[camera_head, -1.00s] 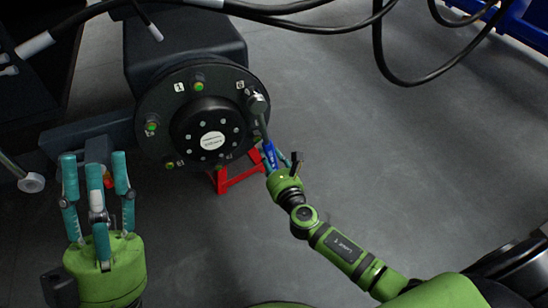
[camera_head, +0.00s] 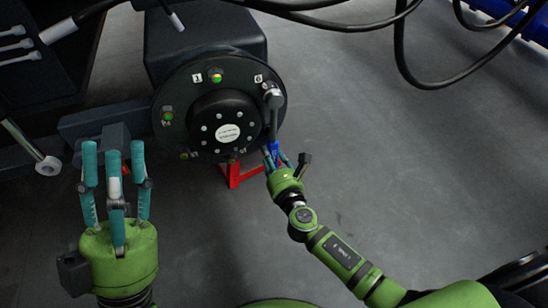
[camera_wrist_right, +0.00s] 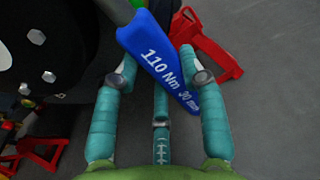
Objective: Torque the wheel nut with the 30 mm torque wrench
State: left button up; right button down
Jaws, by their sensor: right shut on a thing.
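The 30 mm torque wrench (camera_head: 275,124) stands nearly upright in the head view, its head over the upper right rim of the black wheel hub (camera_head: 187,101). The wheel nut under the wrench head is hidden, so I cannot tell how it seats. My right gripper (camera_head: 278,160) is shut on the wrench's blue handle, which reads "110 Nm 30 mm" in the right wrist view (camera_wrist_right: 160,62). Green-marked nuts show at the hub's top (camera_head: 217,76) and left (camera_head: 168,116). My left gripper (camera_head: 114,162) is open and empty, left of and below the hub.
A red stand (camera_head: 235,175) is below the hub, close to my right gripper; it also shows in the right wrist view (camera_wrist_right: 205,52). Black cables hang at the top. A grey rod with a round end (camera_head: 48,165) is at the left. Floor to the right is clear.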

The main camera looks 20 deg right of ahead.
jog(key=shift+a+r, duration=0.15)
jog(key=shift+a+r+m, duration=0.15)
jog(key=shift+a+m, duration=0.35)
jog(key=shift+a, duration=0.4)
jog(key=shift+a+r+m, duration=0.15)
jog(key=shift+a+m, duration=0.35)
jog(key=shift+a, duration=0.35)
jog(key=shift+y, duration=0.3)
jog(key=shift+d, duration=0.1)
jog(key=d+n+h+p, duration=0.1)
jog(key=d+n+p, duration=0.3)
jog(key=d, duration=0.9)
jog(key=r+n, duration=0.1)
jog(key=n, duration=0.2)
jog(key=shift+w+d+n, duration=0.2)
jog(key=shift+d+n, duration=0.1)
jog(key=shift+w+a, duration=0.1)
jog(key=shift+a, duration=0.05)
